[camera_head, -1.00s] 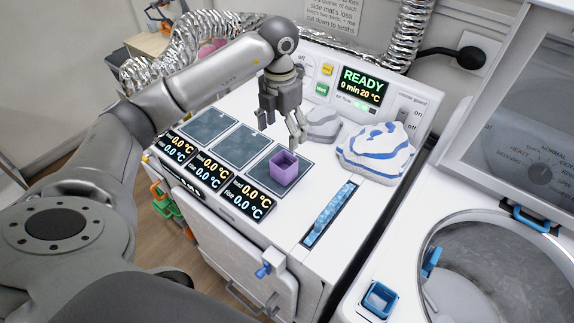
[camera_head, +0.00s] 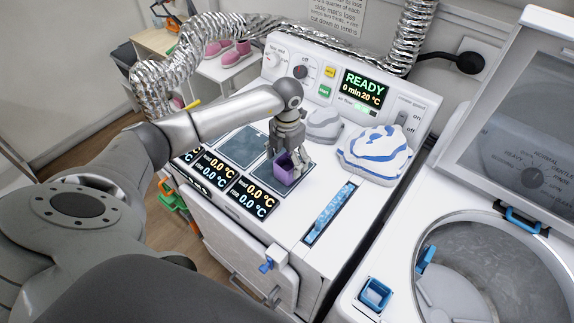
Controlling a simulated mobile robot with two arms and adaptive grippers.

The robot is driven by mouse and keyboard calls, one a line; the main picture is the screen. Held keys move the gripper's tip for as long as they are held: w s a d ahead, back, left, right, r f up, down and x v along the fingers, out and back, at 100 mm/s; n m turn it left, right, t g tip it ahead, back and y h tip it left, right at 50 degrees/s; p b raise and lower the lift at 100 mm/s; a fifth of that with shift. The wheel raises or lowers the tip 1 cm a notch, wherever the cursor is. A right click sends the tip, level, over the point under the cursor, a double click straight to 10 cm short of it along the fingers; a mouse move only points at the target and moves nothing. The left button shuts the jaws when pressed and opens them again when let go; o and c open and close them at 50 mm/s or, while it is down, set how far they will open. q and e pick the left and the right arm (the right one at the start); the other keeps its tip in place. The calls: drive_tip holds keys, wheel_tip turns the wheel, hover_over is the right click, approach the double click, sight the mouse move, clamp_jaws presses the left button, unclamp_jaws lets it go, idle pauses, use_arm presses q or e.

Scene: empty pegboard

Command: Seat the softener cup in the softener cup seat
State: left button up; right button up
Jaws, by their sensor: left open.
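A small open-topped purple cup (camera_head: 284,171), which looks like the softener cup, stands upright on the nearest dark square mat on the white dryer top. My left gripper (camera_head: 287,158) points down at this cup with its fingers open, at the cup's rim. The fingers hide part of the rim, and I cannot tell whether they touch it. A blue square-rimmed holder (camera_head: 375,294), which looks like the softener cup seat, is set in the washer top at the lower right. My right gripper is not in view.
White and blue cloth bundles (camera_head: 374,153) and a grey cloth (camera_head: 323,124) lie right of and behind the gripper. A blue lint-filled slot (camera_head: 330,213) lies between the cup and the washer. The washer's open drum (camera_head: 470,275) is at the lower right.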

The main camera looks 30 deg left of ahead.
use_arm(q)
drive_tip(key=c, duration=1)
drive_tip(key=shift+r, duration=0.1)
drive_tip(key=shift+r+b, duration=1.2)
drive_tip(key=shift+b, duration=0.1)
drive_tip(key=shift+s+d+r+b, duration=0.3)
drive_tip(key=shift+d+r+b, duration=0.65)
drive_tip(key=shift+d+r, duration=1.1)
drive_tip(key=shift+s+d+r+b, duration=0.3)
drive_tip(key=shift+d+r+b, duration=0.9)
drive_tip(key=shift+d, duration=1.3)
drive_tip(key=shift+s+d+r+b, duration=0.3)
drive_tip(key=shift+d+r+b, duration=0.45)
drive_tip(key=shift+d+r, duration=1.4)
drive_tip(key=shift+d+f, duration=0.2)
